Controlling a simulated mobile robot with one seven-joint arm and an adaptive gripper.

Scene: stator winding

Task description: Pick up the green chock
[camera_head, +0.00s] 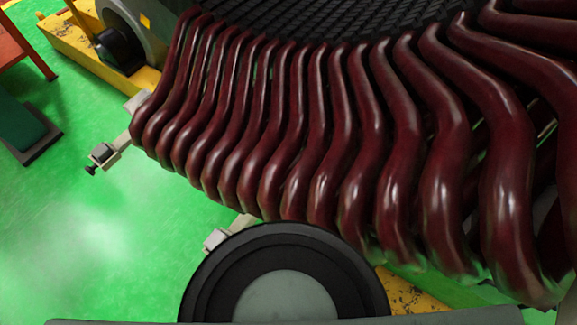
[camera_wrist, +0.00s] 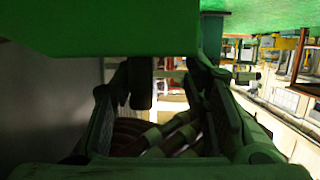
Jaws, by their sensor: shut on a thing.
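In the wrist view a large, flat-faced green block, the green chock (camera_wrist: 100,28), fills the upper left, with straight lower and right edges. My gripper (camera_wrist: 160,75) shows below it as two dark, green-tinted fingers, one on each side of the middle. The fingers are shut on the chock, which lies at their far ends. The exact contact faces are in shadow and hard to make out. The fingers are apart, and the background shows between them. Neither the chock in my grip nor my gripper can be made out in the head view.
Dark red winding coils (camera_head: 290,130) fill the head view's middle and right. A black round part (camera_head: 215,285) stands in front. A pale bracket (camera_head: 112,152) juts out at left. Green floor (camera_head: 90,215) is open at lower left. The wrist view shows distant racks (camera_wrist: 275,75) at right.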

